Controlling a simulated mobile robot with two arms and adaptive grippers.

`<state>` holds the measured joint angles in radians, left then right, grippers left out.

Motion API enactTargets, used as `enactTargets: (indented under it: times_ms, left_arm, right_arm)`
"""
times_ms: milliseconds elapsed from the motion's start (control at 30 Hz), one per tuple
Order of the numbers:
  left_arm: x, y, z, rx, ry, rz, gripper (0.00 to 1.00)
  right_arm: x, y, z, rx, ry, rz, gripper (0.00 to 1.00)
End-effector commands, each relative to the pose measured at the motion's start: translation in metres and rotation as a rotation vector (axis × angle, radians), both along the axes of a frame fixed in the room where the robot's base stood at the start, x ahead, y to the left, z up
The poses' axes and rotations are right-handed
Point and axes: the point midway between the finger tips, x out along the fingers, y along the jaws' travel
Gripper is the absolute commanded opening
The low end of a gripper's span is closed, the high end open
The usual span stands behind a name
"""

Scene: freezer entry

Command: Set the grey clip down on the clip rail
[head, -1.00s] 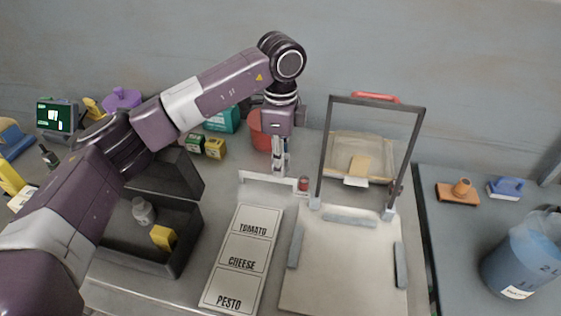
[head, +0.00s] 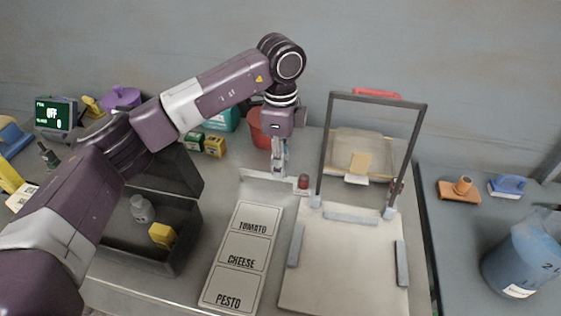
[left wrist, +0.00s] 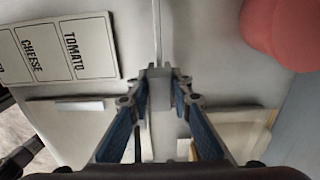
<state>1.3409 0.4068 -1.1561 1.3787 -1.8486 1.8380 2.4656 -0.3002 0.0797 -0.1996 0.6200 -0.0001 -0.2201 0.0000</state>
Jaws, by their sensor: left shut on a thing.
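The clip rail (head: 255,177) is a low, pale strip behind the label board, and it also shows as a thin line in the left wrist view (left wrist: 157,28). My left gripper (head: 279,172) points straight down over the rail's middle. In the left wrist view my left gripper (left wrist: 159,76) is shut on the grey clip (left wrist: 160,92), a small piece between the fingertips. The clip lines up with the rail there. Whether it touches the rail is hidden by the fingers. My right gripper is not in view.
The label board (head: 242,245) reads TOMATO, CHEESE, PESTO. A dark upright frame (head: 323,150) stands right of the rail. A red-topped knob (head: 303,181) is at its right end. A red bucket (head: 261,128) is close behind my gripper. A dark open box (head: 185,247) is at left.

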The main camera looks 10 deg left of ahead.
Motion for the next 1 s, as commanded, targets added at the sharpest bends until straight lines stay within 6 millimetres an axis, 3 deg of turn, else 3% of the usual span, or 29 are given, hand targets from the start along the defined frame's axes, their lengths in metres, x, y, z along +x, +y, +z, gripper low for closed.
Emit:
enactTargets:
  times_ms: [1000]
  left_arm:
    - [-0.001,0.000,-0.028,0.000,0.003,-0.001,0.03]
  right_arm:
    - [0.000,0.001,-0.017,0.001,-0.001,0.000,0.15]
